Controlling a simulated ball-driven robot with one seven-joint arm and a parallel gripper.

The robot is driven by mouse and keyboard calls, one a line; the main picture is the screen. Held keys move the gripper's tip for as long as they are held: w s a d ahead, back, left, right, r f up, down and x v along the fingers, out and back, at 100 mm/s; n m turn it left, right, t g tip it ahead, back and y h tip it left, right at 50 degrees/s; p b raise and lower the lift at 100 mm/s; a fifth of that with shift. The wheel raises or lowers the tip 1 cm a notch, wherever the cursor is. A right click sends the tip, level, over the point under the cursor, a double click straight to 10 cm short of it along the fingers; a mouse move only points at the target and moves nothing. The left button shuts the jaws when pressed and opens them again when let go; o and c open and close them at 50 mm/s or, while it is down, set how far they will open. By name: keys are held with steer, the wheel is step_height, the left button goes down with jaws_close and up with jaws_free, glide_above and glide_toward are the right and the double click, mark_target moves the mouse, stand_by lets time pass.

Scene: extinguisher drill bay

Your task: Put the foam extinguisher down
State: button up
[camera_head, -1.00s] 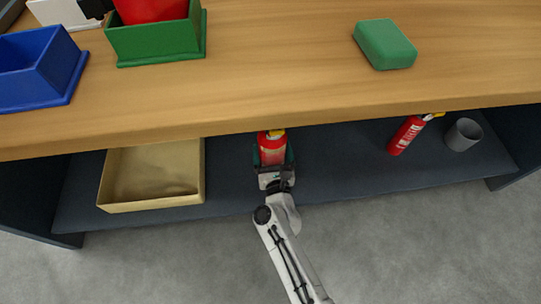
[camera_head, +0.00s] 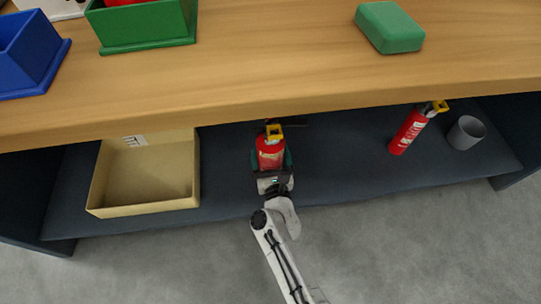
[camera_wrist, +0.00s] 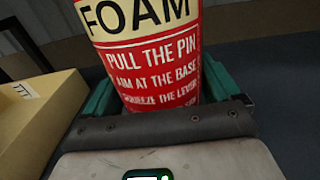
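The foam extinguisher (camera_head: 270,153) is red with a yellow top part and stands about upright in the lower shelf space, under the tabletop's front edge. In the wrist view its cream and red label (camera_wrist: 150,62) reads FOAM and fills the upper middle. My gripper (camera_head: 272,165) has its green fingers on both sides of the body, and they appear to press against it. The gripper is shut on the extinguisher. Its base is hidden behind the gripper, so I cannot tell whether it touches the shelf (camera_head: 340,172).
A tan open box (camera_head: 145,203) sits left of the extinguisher on the shelf. The wooden tabletop (camera_head: 250,60) overhangs, bearing a green block (camera_head: 390,27), a green bin (camera_head: 145,28) and a blue bin (camera_head: 28,50).

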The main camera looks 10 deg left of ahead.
steer(key=shift+o, duration=0.8)
steer(key=p+v, duration=0.4)
steer(key=v, duration=0.8)
steer(key=shift+r, duration=0.15)
